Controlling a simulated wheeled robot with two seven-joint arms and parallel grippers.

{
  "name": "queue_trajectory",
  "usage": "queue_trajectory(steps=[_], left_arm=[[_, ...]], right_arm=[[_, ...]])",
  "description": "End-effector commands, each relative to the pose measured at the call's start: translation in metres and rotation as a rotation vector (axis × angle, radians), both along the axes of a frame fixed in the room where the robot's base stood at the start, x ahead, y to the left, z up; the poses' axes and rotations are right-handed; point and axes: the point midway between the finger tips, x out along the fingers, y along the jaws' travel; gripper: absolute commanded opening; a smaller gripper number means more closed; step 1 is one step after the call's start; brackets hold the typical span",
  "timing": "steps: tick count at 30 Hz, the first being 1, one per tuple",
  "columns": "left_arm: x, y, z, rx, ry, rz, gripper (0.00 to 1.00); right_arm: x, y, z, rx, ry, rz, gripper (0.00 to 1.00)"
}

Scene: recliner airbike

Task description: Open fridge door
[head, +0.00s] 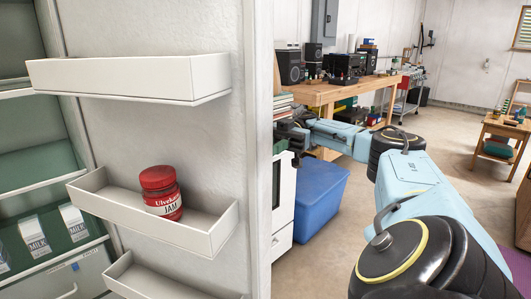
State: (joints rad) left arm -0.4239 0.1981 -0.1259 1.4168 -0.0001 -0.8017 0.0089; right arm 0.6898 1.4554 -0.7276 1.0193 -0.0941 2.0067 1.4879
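The fridge door (165,131) stands open in the head view, its white inner side facing me. It carries several white shelves, and a red jam jar (161,193) stands in the middle shelf (101,193). The fridge interior (35,140) shows at the left, with milk cartons (73,217) on a lower shelf. My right arm reaches in from the right, and my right gripper (283,133) is at the far edge of the door. Its fingertips are partly hidden there, so I cannot tell whether they grip anything. My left gripper is out of view.
A blue bin (319,194) stands on the floor beyond the door, beside a white cabinet (284,207). A wooden workbench (330,92) with speakers is at the back. A small wooden table (503,132) is at the right. Open floor lies between them.

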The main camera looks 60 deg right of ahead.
Motion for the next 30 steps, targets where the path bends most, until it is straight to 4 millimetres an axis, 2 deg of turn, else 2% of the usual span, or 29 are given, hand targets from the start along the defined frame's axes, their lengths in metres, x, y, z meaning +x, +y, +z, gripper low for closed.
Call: queue_trajectory(steps=[13,14,15,25,27,30], left_arm=[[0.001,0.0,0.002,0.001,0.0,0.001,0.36],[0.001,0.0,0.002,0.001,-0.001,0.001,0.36],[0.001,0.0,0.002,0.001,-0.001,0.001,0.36],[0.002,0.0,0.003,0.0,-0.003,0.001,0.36],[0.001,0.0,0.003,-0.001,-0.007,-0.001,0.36],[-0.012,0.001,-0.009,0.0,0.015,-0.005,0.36]], right_arm=[[0.001,-0.001,0.001,0.004,-0.005,-0.003,0.0],[0.001,-0.001,0.001,0.004,-0.005,-0.003,0.23],[0.001,-0.001,0.001,0.004,-0.005,-0.003,0.27],[0.0,-0.001,0.003,0.002,-0.003,0.0,0.27],[0.0,-0.001,0.008,0.001,-0.003,0.0,0.27],[0.0,0.0,0.019,0.001,-0.004,0.0,0.27]])
